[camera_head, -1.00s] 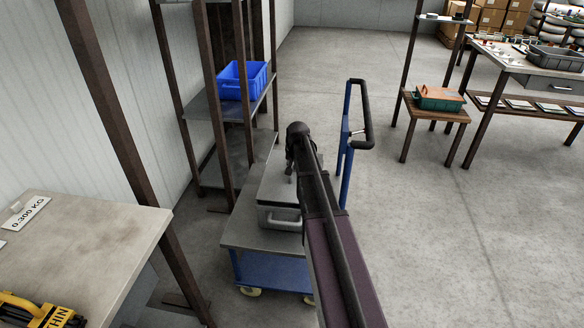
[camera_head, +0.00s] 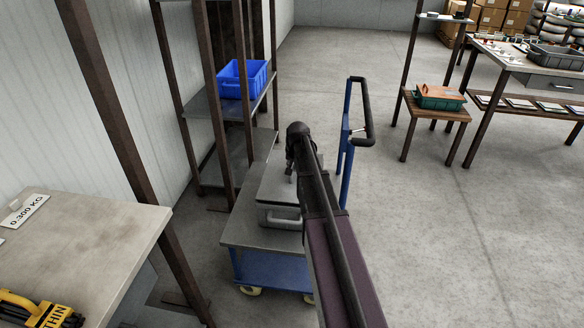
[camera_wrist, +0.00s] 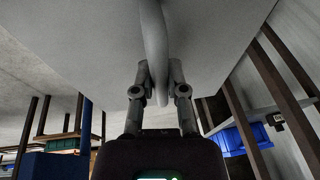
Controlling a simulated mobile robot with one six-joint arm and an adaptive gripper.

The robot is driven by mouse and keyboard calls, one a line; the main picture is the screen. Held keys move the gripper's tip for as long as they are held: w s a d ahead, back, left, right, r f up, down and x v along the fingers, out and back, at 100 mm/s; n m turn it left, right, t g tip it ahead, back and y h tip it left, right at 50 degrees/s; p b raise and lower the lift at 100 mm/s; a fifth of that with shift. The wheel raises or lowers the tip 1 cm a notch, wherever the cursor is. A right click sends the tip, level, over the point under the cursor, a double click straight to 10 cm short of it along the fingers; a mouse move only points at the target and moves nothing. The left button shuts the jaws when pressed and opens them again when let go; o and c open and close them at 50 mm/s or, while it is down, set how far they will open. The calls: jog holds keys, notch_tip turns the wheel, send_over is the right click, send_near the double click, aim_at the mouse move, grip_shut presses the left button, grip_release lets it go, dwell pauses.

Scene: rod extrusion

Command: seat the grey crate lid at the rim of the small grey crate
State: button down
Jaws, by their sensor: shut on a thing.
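The grey crate lid (camera_head: 270,188) lies flat over the small grey crate (camera_head: 265,217) on a cart. Its near edge looks close to the rim, but I cannot tell whether it touches all round. The crate's front wall and handle show below the lid; its right side is hidden by my arm. My gripper (camera_head: 291,172) is over the lid, mostly hidden by my arm. In the wrist view, my gripper (camera_wrist: 162,75) is shut on the upright grip of the lid (camera_wrist: 80,45), with one finger on each side.
The cart (camera_head: 245,237) has a blue push handle (camera_head: 346,140) right of my arm. A rack (camera_head: 190,105) with a blue bin (camera_head: 240,80) stands close at the left. A workbench (camera_head: 90,250) is at the near left. Open floor lies to the right.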

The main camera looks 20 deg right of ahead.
jog(key=shift+f+b, duration=0.75)
jog(key=shift+f, duration=0.05)
jog(key=c, duration=0.6)
grip_release()
jog(key=shift+r, duration=0.1)
jog(key=shift+r, duration=0.1)
notch_tip(320, 180, up, 8)
jog(key=p, duration=0.9)
jog(key=shift+w+r, duration=0.1)
jog(key=shift+r, duration=0.15)
notch_tip(320, 180, up, 22)
jog(key=p, duration=2.1)
jog(key=shift+p, duration=0.4)
jog(key=s+a+n+g, duration=0.1)
jog(key=s+a+n, duration=0.1)
jog(key=s+a, duration=0.5)
jog(key=s+a+n+g, duration=0.1)
jog(key=s+a+n, duration=0.1)
jog(key=s+a, duration=0.6)
jog(key=s+a+n+g, duration=0.1)
jog(key=s+a+n, duration=0.2)
jog(key=s+a, duration=0.5)
jog(key=shift+s+f, duration=0.2)
jog(key=shift+s, duration=0.55)
jog(key=shift+s+f, duration=0.2)
jog(key=shift+s, duration=0.5)
